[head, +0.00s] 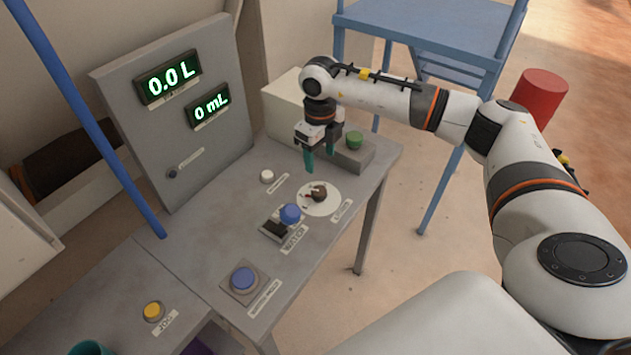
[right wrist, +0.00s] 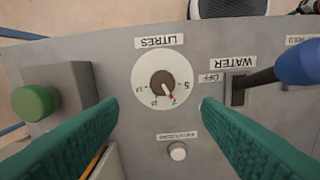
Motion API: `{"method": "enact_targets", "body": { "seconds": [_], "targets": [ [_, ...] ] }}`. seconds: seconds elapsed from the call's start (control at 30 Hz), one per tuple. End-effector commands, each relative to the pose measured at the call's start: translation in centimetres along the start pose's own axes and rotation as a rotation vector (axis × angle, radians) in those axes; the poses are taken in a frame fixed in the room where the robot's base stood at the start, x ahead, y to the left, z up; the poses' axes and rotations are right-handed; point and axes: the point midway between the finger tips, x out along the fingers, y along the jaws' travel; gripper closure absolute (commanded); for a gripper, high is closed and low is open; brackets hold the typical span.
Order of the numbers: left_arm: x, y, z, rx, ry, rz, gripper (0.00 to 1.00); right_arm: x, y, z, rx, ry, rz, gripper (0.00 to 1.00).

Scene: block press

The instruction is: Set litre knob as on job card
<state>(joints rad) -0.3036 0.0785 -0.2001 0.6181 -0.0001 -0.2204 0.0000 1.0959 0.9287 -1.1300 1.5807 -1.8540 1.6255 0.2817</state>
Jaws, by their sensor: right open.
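The litre knob (head: 318,193) is a small brown knob on a round white dial on the grey bench. In the right wrist view the knob (right wrist: 163,84) sits below the LITRES label, and its red-tipped pointer is by the 7. My right gripper (head: 319,158) is open and empty above the bench, behind the knob in the head view. In the right wrist view its green fingers (right wrist: 158,103) reach in from both sides, with the knob between and beyond their tips. The upright panel shows 0.0 L (head: 168,77) and 0 mL (head: 208,106). No job card is readable. My left gripper is out of view.
The blue-topped WATER lever (head: 290,214) stands close to the dial. A white button (head: 267,176) and a green button (head: 354,140) on a grey box are nearby. A blue button (head: 243,278) and a yellow button (head: 153,311) are nearer the front.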

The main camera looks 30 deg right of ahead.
Motion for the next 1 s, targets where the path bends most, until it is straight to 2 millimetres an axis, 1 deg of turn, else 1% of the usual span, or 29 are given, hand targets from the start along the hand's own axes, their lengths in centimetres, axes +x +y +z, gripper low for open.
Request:
{"method": "enact_targets", "body": {
  "seconds": [0.1,0.3,0.5,0.6,0.7,0.97,1.0],
  "targets": [
    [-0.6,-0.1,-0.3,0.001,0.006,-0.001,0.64,1.9,-0.2,0.1,-0.003,-0.006,-0.004,0.41],
    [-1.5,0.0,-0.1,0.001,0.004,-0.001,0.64,6.1,-0.3,0.1,-0.003,-0.004,-0.006,0.41],
    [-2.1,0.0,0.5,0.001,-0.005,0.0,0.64,9.3,-0.4,0.0,-0.004,-0.002,-0.007,0.41],
    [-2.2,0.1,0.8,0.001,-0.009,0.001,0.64,10.3,-0.3,0.0,-0.003,0.0,-0.007,0.41],
    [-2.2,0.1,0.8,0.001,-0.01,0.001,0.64,10.9,-0.3,0.0,-0.004,0.001,-0.007,0.41],
    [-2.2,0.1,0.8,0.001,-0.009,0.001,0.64,11.1,-0.3,0.0,-0.004,0.002,-0.007,0.41],
    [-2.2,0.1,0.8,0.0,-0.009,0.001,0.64,11.0,-0.3,0.0,-0.004,0.002,-0.007,0.43]
  ]
}}
